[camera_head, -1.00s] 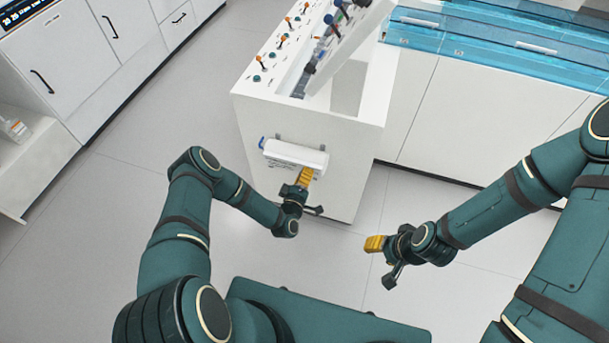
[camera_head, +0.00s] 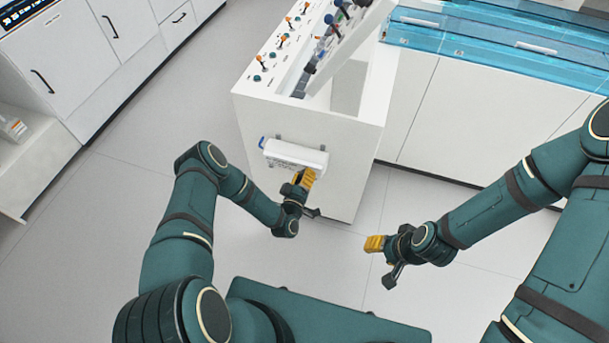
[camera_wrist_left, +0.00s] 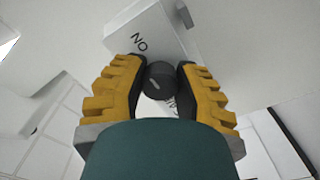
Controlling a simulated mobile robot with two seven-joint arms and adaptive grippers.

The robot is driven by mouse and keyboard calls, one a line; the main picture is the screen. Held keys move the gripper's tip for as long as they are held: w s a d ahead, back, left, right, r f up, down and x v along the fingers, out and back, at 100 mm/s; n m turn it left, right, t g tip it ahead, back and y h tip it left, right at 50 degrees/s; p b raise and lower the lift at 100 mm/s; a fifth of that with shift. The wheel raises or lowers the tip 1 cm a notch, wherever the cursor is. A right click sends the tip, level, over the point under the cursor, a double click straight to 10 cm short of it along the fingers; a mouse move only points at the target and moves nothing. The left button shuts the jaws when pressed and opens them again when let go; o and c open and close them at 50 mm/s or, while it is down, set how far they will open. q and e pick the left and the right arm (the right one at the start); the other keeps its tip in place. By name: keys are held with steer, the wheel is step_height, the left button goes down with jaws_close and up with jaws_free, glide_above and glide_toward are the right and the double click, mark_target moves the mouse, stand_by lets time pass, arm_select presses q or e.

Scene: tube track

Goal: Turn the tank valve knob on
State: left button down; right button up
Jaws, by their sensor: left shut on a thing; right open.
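The valve knob (camera_wrist_left: 159,80) is a small dark round knob with a light pointer line, seen in the left wrist view below the printed "ON" of a white valve box. The white box (camera_head: 296,153) is fixed to the side of a white cabinet in the head view, where the knob is hidden. My left gripper (camera_wrist_left: 160,85) has its yellow fingers on both sides of the knob and is shut on it; it also shows just under the box in the head view (camera_head: 305,178). My right gripper (camera_head: 378,255) is open and empty, to the right and apart from the cabinet.
The white cabinet (camera_head: 300,193) stands in front of me, with several small valves on its top panel (camera_head: 278,45) and a raised lid. A counter with blue transparent covers (camera_head: 480,45) runs behind right. White drawers (camera_head: 75,55) stand left. Floor between is clear.

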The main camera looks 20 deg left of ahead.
arm_select(q)
steer(key=shift+d, duration=0.1)
steer(key=c, duration=0.6)
jaws_free()
steer(key=shift+c, duration=0.2)
steer(key=s, duration=1.2)
steer(key=shift+a, duration=0.2)
steer(key=w+d+r+m+g+h, duration=0.1)
steer(key=d+r+m+g+h, duration=0.25)
steer(key=m+g, duration=0.35)
steer(key=s+d+r+g, duration=0.1)
steer(key=s+r+g, duration=0.3)
steer(key=s, duration=0.2)
steer(key=s+d+r+m+g, duration=0.1)
steer(key=s+d+r+g, duration=0.1)
steer(key=s+r+g, duration=0.2)
steer(key=s+g, duration=0.1)
steer(key=s, duration=0.1)
steer(key=shift+s+d, duration=0.25)
steer(key=shift+s, duration=0.15)
